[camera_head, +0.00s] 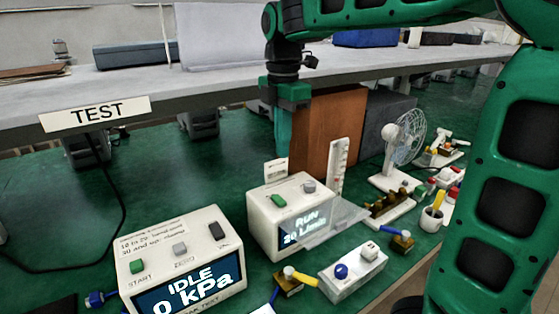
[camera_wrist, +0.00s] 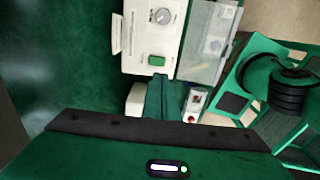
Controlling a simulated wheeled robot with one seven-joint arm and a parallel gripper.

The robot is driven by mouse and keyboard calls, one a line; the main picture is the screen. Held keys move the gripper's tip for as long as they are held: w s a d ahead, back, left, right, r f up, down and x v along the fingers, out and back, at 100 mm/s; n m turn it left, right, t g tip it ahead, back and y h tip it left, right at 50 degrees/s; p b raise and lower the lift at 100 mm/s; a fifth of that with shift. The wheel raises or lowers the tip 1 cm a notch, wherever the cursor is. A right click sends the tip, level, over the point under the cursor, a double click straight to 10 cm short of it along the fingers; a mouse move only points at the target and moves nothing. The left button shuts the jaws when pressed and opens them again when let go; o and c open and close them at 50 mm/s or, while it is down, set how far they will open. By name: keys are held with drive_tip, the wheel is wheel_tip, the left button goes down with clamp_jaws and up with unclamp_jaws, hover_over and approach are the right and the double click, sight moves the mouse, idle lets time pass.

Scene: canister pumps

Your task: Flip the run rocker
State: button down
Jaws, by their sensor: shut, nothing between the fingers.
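The pump box (camera_head: 262,228) is white, with a lit display reading RUN and 20 L/min. A green rocker (camera_head: 279,201) and a grey round knob (camera_head: 309,186) sit on its top. In the wrist view the green rocker (camera_wrist: 157,59) lies just beyond my fingertips, with the knob (camera_wrist: 162,16) farther up. My gripper (camera_head: 283,148) is shut and empty, pointing down above the box's back side, apart from the rocker in the head view. Its closed green fingers show in the wrist view (camera_wrist: 158,88). Which way the rocker is tipped is unclear.
A clear flap (camera_head: 328,223) juts from the box's right side. A small card (camera_head: 275,170) and a red-marked white gauge (camera_head: 339,160) stand behind it. A second white unit (camera_head: 180,262) reads IDLE 0 kPa at left. A brown block (camera_head: 325,125) and a fan (camera_head: 404,140) stand behind.

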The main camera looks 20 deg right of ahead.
sight(282, 200)
wheel_tip(282, 200, down, 13)
drive_tip(key=shift+s+r, duration=0.1)
drive_tip(key=shift+r, duration=0.05)
idle(0.5)
